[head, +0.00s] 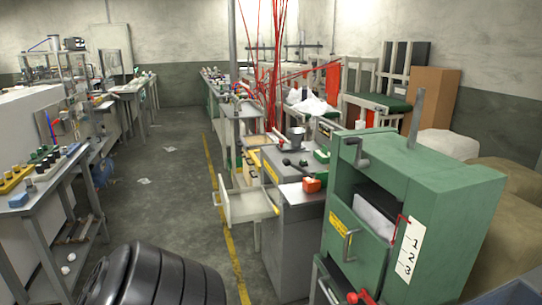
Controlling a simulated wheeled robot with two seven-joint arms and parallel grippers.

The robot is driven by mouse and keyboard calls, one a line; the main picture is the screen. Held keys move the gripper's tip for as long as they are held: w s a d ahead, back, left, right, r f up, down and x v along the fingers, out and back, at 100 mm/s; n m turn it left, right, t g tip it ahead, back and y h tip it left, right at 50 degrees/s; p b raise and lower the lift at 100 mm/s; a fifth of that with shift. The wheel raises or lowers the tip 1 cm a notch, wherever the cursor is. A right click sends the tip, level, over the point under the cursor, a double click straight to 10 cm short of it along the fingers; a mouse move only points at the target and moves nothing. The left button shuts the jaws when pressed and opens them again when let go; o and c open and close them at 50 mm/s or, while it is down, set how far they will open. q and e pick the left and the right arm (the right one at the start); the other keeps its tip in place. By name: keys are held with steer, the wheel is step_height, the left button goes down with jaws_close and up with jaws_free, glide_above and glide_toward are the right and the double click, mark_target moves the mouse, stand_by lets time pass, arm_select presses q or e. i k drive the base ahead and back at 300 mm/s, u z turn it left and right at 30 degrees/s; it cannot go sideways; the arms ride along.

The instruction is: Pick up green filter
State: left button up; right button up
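No object is clearly recognisable as the green filter in the head view. Small dark green pieces (40,154) sit among other small parts on the left workbench. A small green item (322,155) lies on top of the grey cabinet near the middle. Both are too small to identify. Neither of my grippers is in view.
The left workbench (38,196) also holds a yellow block (14,180). A black ribbed round object (150,277) stands low in front. The middle floor aisle (170,200) is mostly clear.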

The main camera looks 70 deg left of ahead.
mark_target(323, 156)
steer(key=u, duration=1.45)
steer(key=i, duration=0.35)
steer(key=u, duration=2.3)
steer(key=i, duration=2.35)
steer(key=z, duration=3.8)
steer(key=i, duration=0.25)
steer(key=u, duration=0.2)
